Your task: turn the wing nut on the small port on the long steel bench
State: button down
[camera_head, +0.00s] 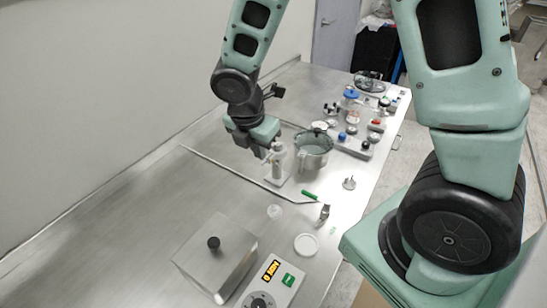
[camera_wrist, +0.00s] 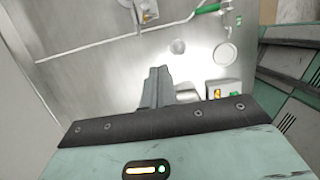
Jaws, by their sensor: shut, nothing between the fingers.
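An upright pale metal fitting on a small base, which looks like the small port (camera_head: 278,168), stands on the long steel bench (camera_head: 150,225). It also shows at the top edge of the wrist view (camera_wrist: 146,14), partly cut off, with a small yellow-gold part that may be the wing nut. The wing nut is too small to make out in the head view. My gripper (camera_head: 262,152) is just left of and above the fitting in the head view. In the wrist view its fingers (camera_wrist: 156,84) are together and empty, apart from the fitting.
A grey pot (camera_head: 313,152) stands close right of the fitting. A green-handled tool (camera_head: 309,195), a loose clamp (camera_head: 323,213), a small clear cup (camera_head: 274,212) and a white disc (camera_head: 306,245) lie nearer. A steel box (camera_head: 215,258) stands in front. The bench's left side is clear.

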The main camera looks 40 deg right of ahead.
aim_at(277, 163)
jog(key=w+d+f+p, duration=0.2)
jog(key=d+f, duration=0.3)
jog(key=f, duration=0.2)
jog(key=shift+w+d+f, duration=0.15)
jog(key=shift+d+f, duration=0.1)
jog(key=shift+f, duration=0.05)
jog(key=shift+r+p, duration=0.2)
jog(key=shift+p, duration=0.25)
